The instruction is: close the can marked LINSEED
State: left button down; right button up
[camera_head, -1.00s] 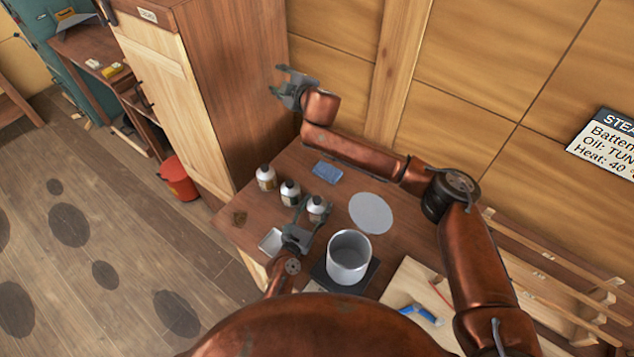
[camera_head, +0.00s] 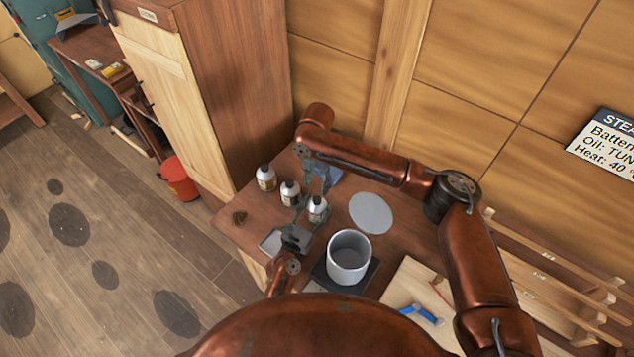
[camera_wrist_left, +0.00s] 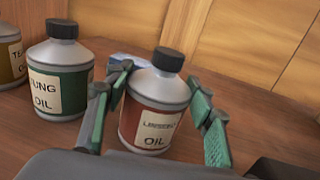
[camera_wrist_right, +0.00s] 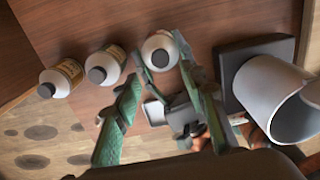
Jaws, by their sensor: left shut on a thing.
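The LINSEED can (camera_wrist_left: 157,108) is a small grey-shouldered bottle with a red label, upright on the bench. A dark cap (camera_wrist_left: 168,59) sits on its neck; I cannot tell how tight it is. My left gripper (camera_wrist_left: 160,88) is shut around the can's body; in the head view the can (camera_head: 317,209) is at the right end of the row. My right gripper (camera_head: 318,178) points down just above and behind the can. In the right wrist view its fingers (camera_wrist_right: 162,58) are apart, with the can's cap showing between and beyond the tips.
The TUNG can (camera_wrist_left: 60,80) and another oil can (camera_head: 266,178) stand to the left. A grey pot (camera_head: 349,260) on a dark plate and a flat grey disc (camera_head: 371,213) lie to the right. A blue cloth (camera_head: 331,177) is behind, partly hidden by my right gripper.

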aim_at(317, 199)
dwell(0.3)
jog(key=shift+f, duration=4)
jog(key=shift+c, duration=0.7)
grip_shut()
jog(key=m, duration=0.6)
jog(key=shift+m, duration=0.3)
jog(key=shift+o, duration=0.8)
grip_release()
